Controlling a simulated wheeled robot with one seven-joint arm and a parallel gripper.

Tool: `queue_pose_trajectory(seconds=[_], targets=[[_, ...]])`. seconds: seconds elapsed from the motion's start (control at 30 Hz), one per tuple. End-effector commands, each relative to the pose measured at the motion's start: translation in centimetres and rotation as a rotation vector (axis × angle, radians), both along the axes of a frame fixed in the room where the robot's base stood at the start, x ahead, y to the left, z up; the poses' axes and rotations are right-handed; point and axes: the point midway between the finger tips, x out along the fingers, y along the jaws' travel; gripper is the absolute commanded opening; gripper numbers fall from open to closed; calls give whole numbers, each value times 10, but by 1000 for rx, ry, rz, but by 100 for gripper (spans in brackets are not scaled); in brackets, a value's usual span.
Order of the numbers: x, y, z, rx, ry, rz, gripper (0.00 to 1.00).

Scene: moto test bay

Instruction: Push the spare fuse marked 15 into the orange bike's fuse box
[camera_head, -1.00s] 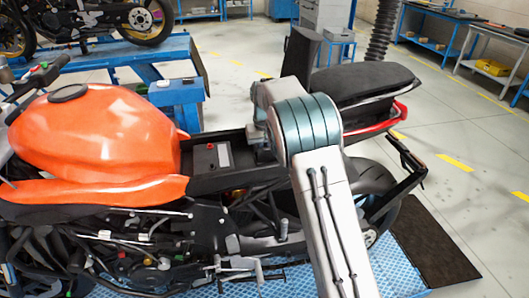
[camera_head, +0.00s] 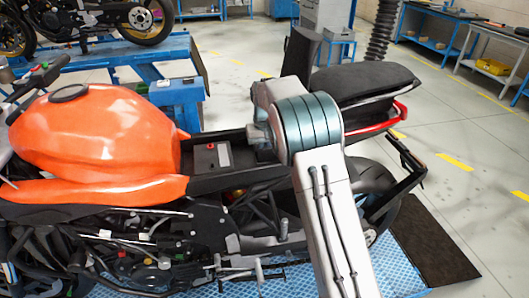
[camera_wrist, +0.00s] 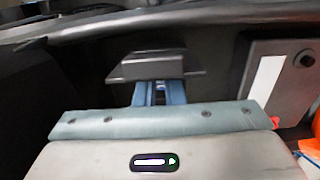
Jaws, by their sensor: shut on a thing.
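The orange bike (camera_head: 95,135) stands on a blue lift with its tail tray open and its seat raised. My gripper (camera_wrist: 158,84) is shut in the wrist view, its two blue fingers reaching to a dark grey block (camera_wrist: 155,66) in the tray. This block looks like the fuse box, but I cannot be sure. A small bluish piece between the fingers seems to be the spare fuse. Its marking cannot be read, and the fingers and block hide most of it. I cannot tell how it sits in the block. In the head view my arm hides the fingertips.
A grey battery with a red terminal (camera_head: 212,158) sits in the tray left of my arm; it also shows at the right of the wrist view (camera_wrist: 285,80). Dark tray walls stand close around the gripper. The raised seat (camera_head: 365,82) is just beyond my arm.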

Motion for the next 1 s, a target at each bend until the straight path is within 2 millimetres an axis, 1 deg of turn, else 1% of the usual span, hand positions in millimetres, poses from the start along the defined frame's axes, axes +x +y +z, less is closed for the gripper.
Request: queue_pose_trajectory(seconds=[0.8, 0.83, 0.9, 1.0], targets=[[0, 0, -14, 0, 1, 0, 0], [0, 0, -13, 0, 0, 0, 17], [0, 0, -13, 0, 1, 0, 34], [0, 0, -13, 0, 0, 0, 34]])
